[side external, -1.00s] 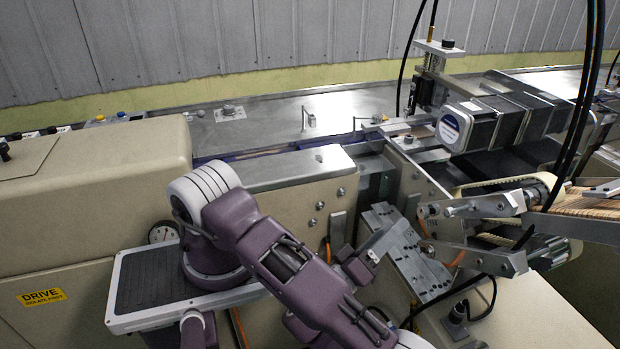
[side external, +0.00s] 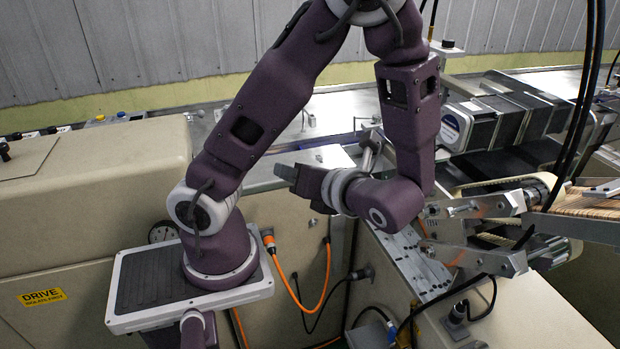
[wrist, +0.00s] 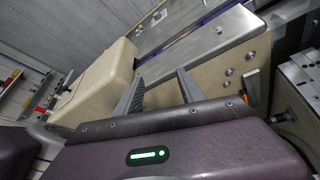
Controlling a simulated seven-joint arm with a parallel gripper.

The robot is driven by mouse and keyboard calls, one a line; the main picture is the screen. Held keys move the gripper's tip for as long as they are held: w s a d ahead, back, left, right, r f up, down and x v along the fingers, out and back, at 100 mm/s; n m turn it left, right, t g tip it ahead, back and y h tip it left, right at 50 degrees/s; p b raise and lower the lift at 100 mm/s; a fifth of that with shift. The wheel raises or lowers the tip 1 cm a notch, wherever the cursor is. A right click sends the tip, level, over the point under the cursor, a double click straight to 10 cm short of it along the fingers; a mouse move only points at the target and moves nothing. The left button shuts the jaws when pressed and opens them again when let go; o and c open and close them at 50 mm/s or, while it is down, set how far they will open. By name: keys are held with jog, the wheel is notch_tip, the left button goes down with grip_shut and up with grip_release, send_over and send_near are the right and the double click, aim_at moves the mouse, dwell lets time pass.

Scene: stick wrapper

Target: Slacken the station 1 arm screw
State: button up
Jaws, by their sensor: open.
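My gripper (side external: 283,172) is raised over the machine front in the side external view and points left. In the wrist view its two grey fingers (wrist: 157,92) stand well apart with nothing between them. Metal arms with screws and clamps (side external: 475,207) reach in from the right in the side external view, right of my gripper and apart from it. I cannot tell which screw is the station 1 arm screw. My forearm and wrist hide part of the machine's middle.
A beige cabinet (side external: 90,200) stands at left. A drilled metal plate (side external: 400,262) slopes below my wrist. An orange cable (side external: 305,308) hangs in front of the machine. Black cables (side external: 583,100) hang at right. Bolts (wrist: 228,71) show on a beige panel in the wrist view.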

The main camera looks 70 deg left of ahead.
jog(key=s+d+r+n+t+h, duration=0.1)
jog(key=d+r+n+t+h, duration=0.2)
jog(key=d+n+h, duration=0.3)
jog(key=d+r+n+t+h, duration=0.4)
jog(key=d+n+h, duration=0.2)
jog(key=n, duration=0.7)
jog(key=shift+s+t+h, duration=0.3)
jog(key=shift+s+h, duration=0.1)
jog(key=shift+h, duration=0.2)
jog(key=shift+a, duration=0.1)
